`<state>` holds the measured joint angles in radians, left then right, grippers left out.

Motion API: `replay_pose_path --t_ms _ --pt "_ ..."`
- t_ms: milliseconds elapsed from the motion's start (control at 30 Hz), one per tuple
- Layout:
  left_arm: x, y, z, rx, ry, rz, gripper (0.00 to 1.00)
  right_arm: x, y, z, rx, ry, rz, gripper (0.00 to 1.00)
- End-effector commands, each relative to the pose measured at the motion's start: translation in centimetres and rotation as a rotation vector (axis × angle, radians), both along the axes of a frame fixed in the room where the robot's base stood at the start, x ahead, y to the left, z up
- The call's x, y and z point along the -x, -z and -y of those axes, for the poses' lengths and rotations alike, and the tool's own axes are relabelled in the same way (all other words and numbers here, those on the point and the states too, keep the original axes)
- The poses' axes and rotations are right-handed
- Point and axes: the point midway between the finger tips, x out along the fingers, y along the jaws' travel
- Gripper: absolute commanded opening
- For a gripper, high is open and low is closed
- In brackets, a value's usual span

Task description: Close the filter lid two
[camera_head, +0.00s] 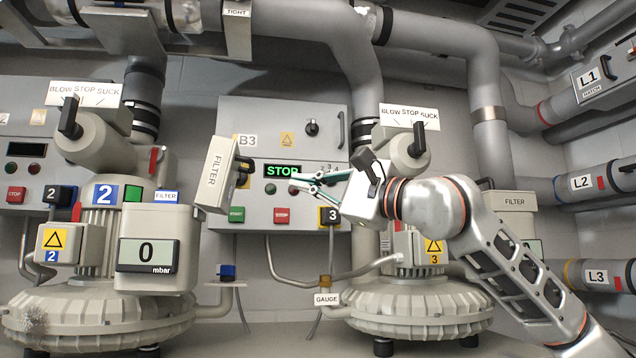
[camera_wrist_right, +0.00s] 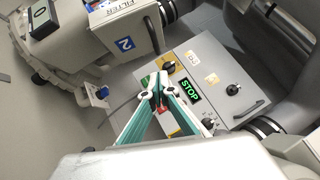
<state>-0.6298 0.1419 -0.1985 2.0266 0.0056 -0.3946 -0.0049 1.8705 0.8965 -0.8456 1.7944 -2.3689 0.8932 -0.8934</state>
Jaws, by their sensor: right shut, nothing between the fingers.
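Filter lid two is a beige box-shaped lid marked FILTER (camera_head: 213,175). The filter box carries a display reading 0 mbar. In the right wrist view the lid (camera_wrist_right: 112,52) shows at the upper left with a blue 2 label. My right gripper (camera_head: 294,183) is shut and empty, to the right of the lid and apart from it, in front of the B3 panel. Its fingertips (camera_wrist_right: 161,92) meet in the right wrist view. My left gripper is not in view.
The B3 control panel (camera_head: 325,120) with a green STOP display is behind my right gripper. Blower two (camera_head: 95,315) is below the filter box. Blower three (camera_head: 420,312) is behind my right arm. A closed filter (camera_head: 513,201) stands at the right.

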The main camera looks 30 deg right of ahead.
Motion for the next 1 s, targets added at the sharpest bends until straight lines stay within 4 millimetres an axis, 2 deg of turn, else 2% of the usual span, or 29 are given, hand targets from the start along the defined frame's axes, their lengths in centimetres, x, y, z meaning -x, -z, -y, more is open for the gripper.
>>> replay_pose_path --t_ms 200,333,500,1000 --pt "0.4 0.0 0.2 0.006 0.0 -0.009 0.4 -3.5 -1.4 -2.0 -0.001 -0.001 0.002 0.0" --pt "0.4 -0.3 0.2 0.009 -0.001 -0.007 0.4 -3.9 -2.1 -3.9 0.001 -0.003 0.004 0.0" --pt "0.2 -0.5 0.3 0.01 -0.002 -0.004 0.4 -4.3 -2.5 -5.1 0.0 -0.001 0.001 0.0" --pt "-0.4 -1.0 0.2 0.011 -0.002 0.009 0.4 -4.4 -2.6 -5.4 0.003 0.0 -0.001 0.0"
